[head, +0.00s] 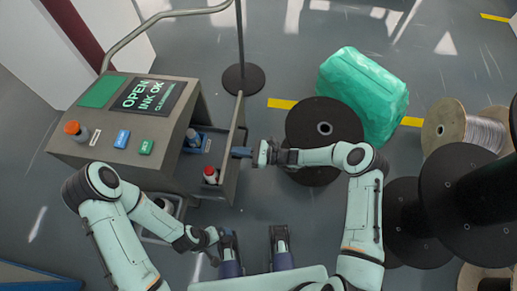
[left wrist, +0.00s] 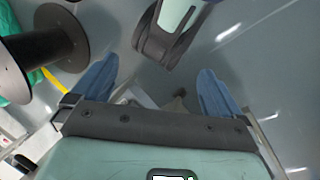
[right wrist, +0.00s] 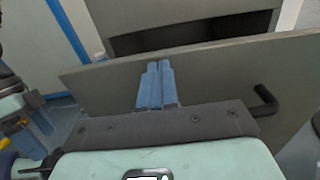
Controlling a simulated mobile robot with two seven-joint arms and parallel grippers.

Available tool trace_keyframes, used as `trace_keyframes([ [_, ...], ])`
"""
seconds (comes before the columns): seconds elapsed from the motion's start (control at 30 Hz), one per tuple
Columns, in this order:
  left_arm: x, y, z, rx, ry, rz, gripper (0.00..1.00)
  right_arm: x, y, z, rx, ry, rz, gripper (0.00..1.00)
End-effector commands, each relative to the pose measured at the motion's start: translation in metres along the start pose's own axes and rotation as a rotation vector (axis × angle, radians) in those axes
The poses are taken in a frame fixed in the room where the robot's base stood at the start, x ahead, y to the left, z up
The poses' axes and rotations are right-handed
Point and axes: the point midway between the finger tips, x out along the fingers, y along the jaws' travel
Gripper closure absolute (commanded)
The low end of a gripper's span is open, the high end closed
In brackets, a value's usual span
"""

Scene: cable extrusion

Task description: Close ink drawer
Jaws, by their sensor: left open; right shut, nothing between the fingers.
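The ink drawer (head: 233,155) stands pulled out from the right side of the grey machine, its tall front panel apart from the body. A red-capped bottle (head: 210,175) and a blue container (head: 193,139) show behind the panel. My right gripper (head: 241,152) is shut and empty, fingertips at the outer face of the panel; I cannot tell whether they touch. In the right wrist view the closed blue fingers (right wrist: 156,84) lie before the panel (right wrist: 215,85), left of its black handle (right wrist: 265,101). My left gripper (left wrist: 155,88) is open and empty, low near my body.
A thin post on a round dark base (head: 243,79) stands behind the drawer. A dark reel (head: 325,120) and a green wrapped bundle (head: 362,95) lie to the right, with more reels (head: 462,205) beyond.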

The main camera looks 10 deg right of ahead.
Motion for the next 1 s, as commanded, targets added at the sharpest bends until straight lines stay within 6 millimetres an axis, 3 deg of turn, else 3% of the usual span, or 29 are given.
trace_keyframes([
  [0.2,0.021,-0.008,-0.029,-0.008,0.078,-0.005,0.0,0.063,0.001,-0.004,0.0,-0.003,0.003,1.0],
  [0.5,0.042,-0.019,-0.072,-0.017,0.192,-0.011,0.0,0.13,0.0,-0.004,-0.001,-0.002,0.001,1.0],
  [0.73,0.05,-0.023,-0.092,-0.02,0.248,-0.015,0.0,0.159,-0.001,-0.003,0.001,-0.001,-0.001,1.0],
  [1.0,0.051,-0.025,-0.1,-0.021,0.27,-0.016,0.0,0.17,-0.002,0.0,-0.001,0.0,-0.003,1.0],
])
